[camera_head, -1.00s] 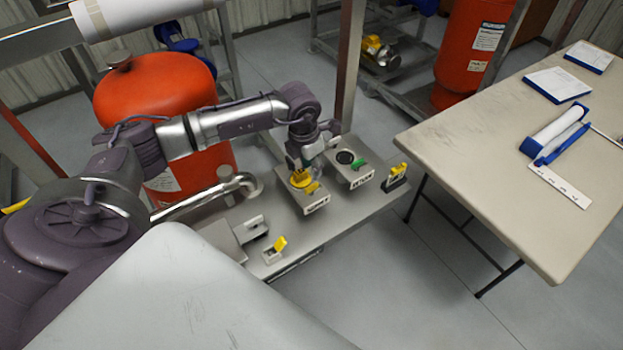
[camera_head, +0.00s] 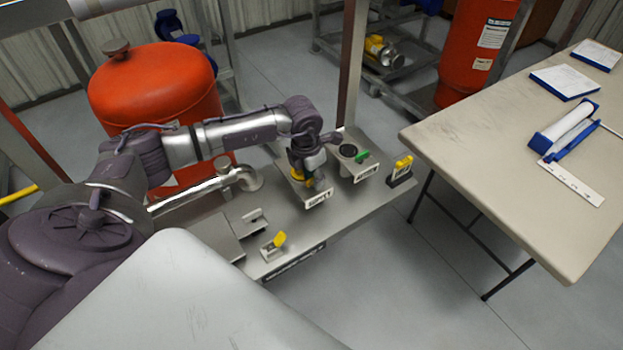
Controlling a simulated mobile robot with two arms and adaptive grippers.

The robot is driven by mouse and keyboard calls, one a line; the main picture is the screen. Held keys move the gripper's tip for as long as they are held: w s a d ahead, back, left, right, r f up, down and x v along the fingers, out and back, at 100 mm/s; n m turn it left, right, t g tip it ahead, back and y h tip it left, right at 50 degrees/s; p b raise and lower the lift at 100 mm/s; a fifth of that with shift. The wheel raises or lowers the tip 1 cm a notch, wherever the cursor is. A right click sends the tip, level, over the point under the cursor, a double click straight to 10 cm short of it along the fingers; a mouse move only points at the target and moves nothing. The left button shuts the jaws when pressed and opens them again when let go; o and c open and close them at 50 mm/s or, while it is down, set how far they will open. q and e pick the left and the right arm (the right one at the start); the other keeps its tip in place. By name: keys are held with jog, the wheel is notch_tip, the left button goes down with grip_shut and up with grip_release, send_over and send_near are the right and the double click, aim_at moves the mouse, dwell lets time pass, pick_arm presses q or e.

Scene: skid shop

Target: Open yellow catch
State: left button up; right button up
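A small grey box (camera_head: 319,200) with a label on its front stands on the metal skid shelf. A yellow round part (camera_head: 296,172) and a small yellow catch (camera_head: 310,183) show on its top, both partly hidden by my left gripper. My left gripper (camera_head: 309,174) points down over this box, close to the yellow catch. I cannot tell whether it touches the catch or whether its fingers are open. My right gripper is not in view.
A similar box (camera_head: 367,174) with a green catch (camera_head: 362,158) stands just right. A yellow-topped block (camera_head: 402,166) is at the shelf's right end. A yellow flap (camera_head: 279,239) stands on a bracket in front. A red tank (camera_head: 158,85) is behind my arm. A table (camera_head: 480,150) is right.

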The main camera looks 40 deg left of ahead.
pick_arm(q)
grip_shut()
jog(key=shift+f, duration=0.1)
jog(key=shift+c, duration=2.2)
grip_release()
jog(key=shift+m+b, duration=0.4)
jog(key=o, duration=0.4)
jog(key=shift+o, duration=0.2)
jog(key=shift+r, duration=0.2)
